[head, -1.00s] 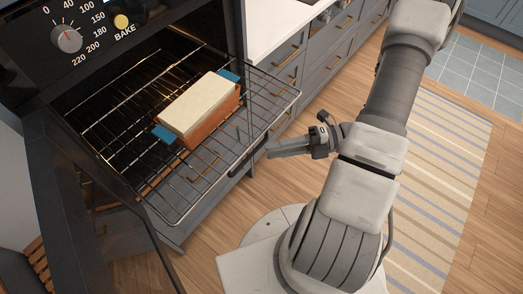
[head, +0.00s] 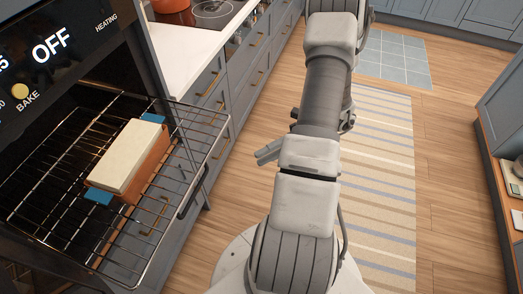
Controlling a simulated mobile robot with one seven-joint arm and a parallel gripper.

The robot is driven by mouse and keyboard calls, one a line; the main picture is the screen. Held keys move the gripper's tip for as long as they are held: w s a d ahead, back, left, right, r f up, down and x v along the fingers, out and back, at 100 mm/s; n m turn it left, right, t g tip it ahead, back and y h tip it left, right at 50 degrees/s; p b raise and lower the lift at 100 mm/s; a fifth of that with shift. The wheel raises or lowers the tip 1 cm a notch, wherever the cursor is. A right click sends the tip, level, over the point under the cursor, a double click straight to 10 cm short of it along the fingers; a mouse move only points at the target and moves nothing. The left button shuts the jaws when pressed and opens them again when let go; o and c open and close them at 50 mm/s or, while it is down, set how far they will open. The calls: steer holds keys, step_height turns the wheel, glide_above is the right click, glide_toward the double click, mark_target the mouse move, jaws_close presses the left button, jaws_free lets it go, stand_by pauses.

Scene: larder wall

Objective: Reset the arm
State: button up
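My arm is folded above my base in the middle of the head view. My gripper (head: 267,154) shows at the left side of the arm, partly hidden behind an arm link. Its fingers point left, and whether they are open or shut is not clear. No held object shows. The fingers are apart from the oven rack and everything on it.
An oven rack (head: 206,118) is pulled out at the left, bearing a cream-topped orange-brown block (head: 128,155) with blue ends (head: 98,196). Drawers stand behind. A red pot (head: 170,5) is on the counter. Wood floor and a striped rug (head: 385,180) lie open at right.

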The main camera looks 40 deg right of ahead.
steer(key=shift+a+r, duration=0.1)
steer(key=a+r+m+h, duration=0.5)
steer(key=r+m, duration=0.2)
steer(key=m, duration=0.3)
steer(key=a+r+m+t+h, duration=0.1)
steer(key=a+r+m+h, duration=0.4)
steer(key=r+m, duration=0.3)
steer(key=s+a+r+m+t+h, duration=0.1)
steer(key=a+r+m+h, duration=0.5)
steer(key=m, duration=0.7)
steer(key=shift+r+m, duration=0.4)
steer(key=shift+r, duration=0.45)
